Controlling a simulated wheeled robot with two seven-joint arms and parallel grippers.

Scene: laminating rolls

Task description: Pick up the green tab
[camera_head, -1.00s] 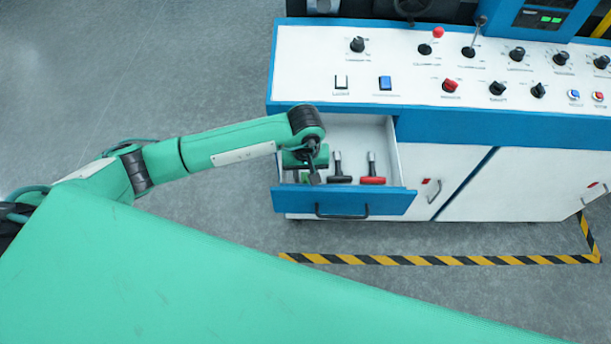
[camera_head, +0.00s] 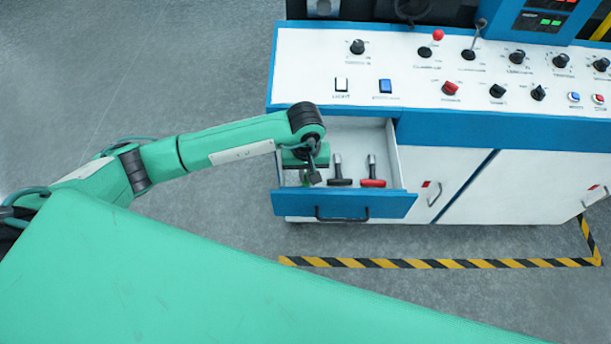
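The open drawer (camera_head: 345,204) of the white and blue cabinet holds small items. A small green piece (camera_head: 304,177), likely the green tab, shows only in part at the drawer's left end, beside the gripper tips. My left gripper (camera_head: 313,178) points down into the drawer's left side, at or close to that piece. Whether its fingers are apart or closed is too small to tell. My own wrist and arm hide part of the drawer's left side. My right gripper is not in view.
A black-handled tool (camera_head: 340,181) and a red-handled tool (camera_head: 372,182) lie in the drawer just right of my gripper. The control panel (camera_head: 430,75) with knobs and levers rises behind. Yellow-black floor tape (camera_head: 430,263) runs in front.

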